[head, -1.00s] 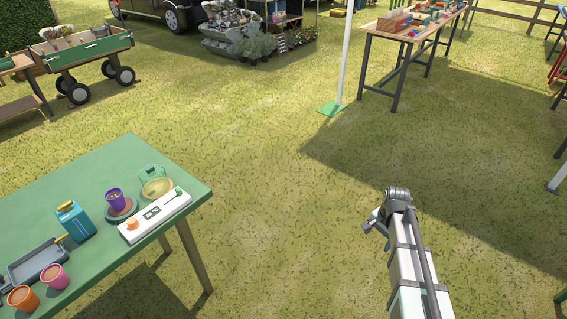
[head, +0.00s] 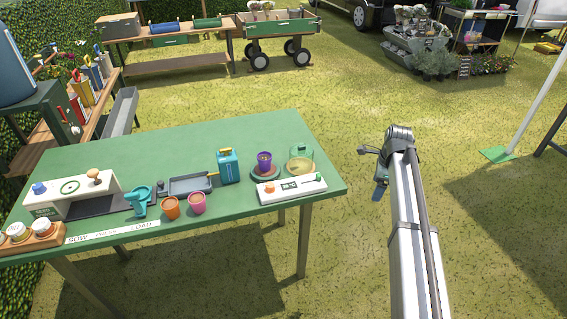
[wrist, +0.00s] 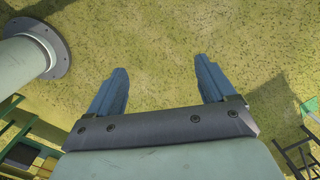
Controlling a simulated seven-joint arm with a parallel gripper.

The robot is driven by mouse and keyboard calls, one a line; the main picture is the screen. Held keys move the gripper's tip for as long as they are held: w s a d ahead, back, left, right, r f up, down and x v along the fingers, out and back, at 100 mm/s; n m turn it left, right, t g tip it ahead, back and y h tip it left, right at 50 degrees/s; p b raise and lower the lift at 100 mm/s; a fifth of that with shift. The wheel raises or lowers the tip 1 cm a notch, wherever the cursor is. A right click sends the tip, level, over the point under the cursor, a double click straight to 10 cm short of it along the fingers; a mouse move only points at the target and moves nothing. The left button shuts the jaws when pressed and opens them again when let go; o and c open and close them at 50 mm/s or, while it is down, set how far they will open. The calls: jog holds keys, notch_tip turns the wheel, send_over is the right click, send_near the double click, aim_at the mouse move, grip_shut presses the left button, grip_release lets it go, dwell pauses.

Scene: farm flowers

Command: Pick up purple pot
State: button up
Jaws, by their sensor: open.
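The purple pot (head: 264,162) stands upright on a round reddish saucer (head: 266,177) near the right end of the green table (head: 200,145). It has something yellowish in its top. My gripper (head: 379,178) is in the air over the grass, to the right of the table and well apart from the pot. In the wrist view my gripper (wrist: 162,85) shows two blue fingers spread apart with only grass between them. The pot is not in the wrist view.
Close around the pot are a glass dome (head: 301,158), a white scale (head: 292,189), a blue can (head: 229,167) and a grey tray (head: 187,186). An orange pot (head: 170,208) and a pink pot (head: 197,203) stand at the front edge. Grass right of the table is clear.

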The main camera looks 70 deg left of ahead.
jog(key=s+a+r+m, duration=0.1)
jog(key=s+a+r, duration=0.5)
jog(key=s, duration=0.5)
jog(key=s+a+r+m, duration=0.1)
jog(key=s+a+r, duration=0.2)
jog(key=s+a, duration=0.65)
jog(key=s+a+r, duration=0.5)
jog(key=s+a, duration=0.1)
jog(key=s, duration=0.6)
send_over(265, 159)
jog(key=shift+g, duration=0.3)
jog(key=f, duration=0.8)
jog(key=shift+s+d, duration=0.15)
jog(key=shift+d, duration=0.25)
jog(key=shift+a+f, duration=0.25)
jog(key=shift+f, duration=1.2)
jog(key=shift+a+f, duration=0.2)
jog(key=shift+f, duration=1.2)
jog(key=shift+c, duration=0.4)
jog(key=c, duration=1)
jog(key=shift+r, duration=0.1)
